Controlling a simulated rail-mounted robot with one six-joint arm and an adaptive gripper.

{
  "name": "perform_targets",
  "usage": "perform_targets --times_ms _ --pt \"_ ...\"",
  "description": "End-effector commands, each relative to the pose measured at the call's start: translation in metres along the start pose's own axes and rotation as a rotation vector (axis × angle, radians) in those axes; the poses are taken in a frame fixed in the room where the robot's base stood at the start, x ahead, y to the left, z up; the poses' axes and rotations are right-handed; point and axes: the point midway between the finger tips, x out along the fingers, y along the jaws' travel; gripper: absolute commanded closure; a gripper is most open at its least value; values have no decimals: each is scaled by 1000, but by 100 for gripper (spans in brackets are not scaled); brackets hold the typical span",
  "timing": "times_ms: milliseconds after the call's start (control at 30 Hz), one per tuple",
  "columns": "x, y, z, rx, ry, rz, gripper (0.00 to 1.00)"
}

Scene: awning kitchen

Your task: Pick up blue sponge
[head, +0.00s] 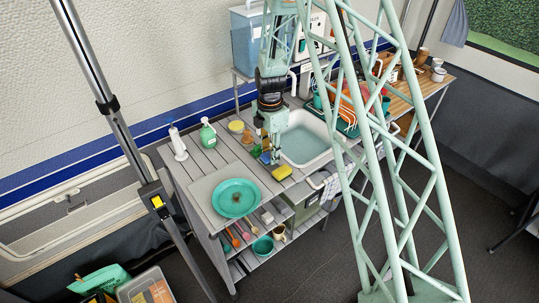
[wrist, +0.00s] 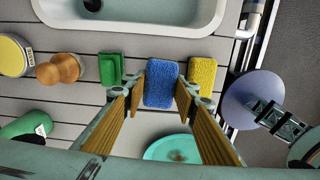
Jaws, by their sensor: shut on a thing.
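A blue sponge (wrist: 161,84) sits between the two fingers of my gripper (wrist: 158,94) in the wrist view. My gripper is shut on it, with a finger against each long side. In the head view my gripper (head: 270,152) is over the counter just left of the sink, and the blue sponge (head: 265,158) shows only as a small patch by the fingers. I cannot tell whether the sponge touches the counter.
A green sponge (wrist: 110,69) lies close left of my gripper and a yellow sponge (wrist: 202,74) close right. A wooden brush (wrist: 60,69) and yellow tin (wrist: 14,55) stand further left. The sink (head: 303,139) is beside them. A teal plate (head: 235,197) lies in front.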

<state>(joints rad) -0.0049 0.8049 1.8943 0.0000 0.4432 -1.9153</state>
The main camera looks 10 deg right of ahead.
Motion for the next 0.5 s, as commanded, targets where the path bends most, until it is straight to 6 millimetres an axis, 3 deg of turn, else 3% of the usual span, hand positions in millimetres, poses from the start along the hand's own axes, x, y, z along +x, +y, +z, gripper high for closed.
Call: perform_targets --times_ms 267,500 --pt "-4 -33 -15 0 0 0 79" --pt "-8 -75 -33 -1 0 0 79"
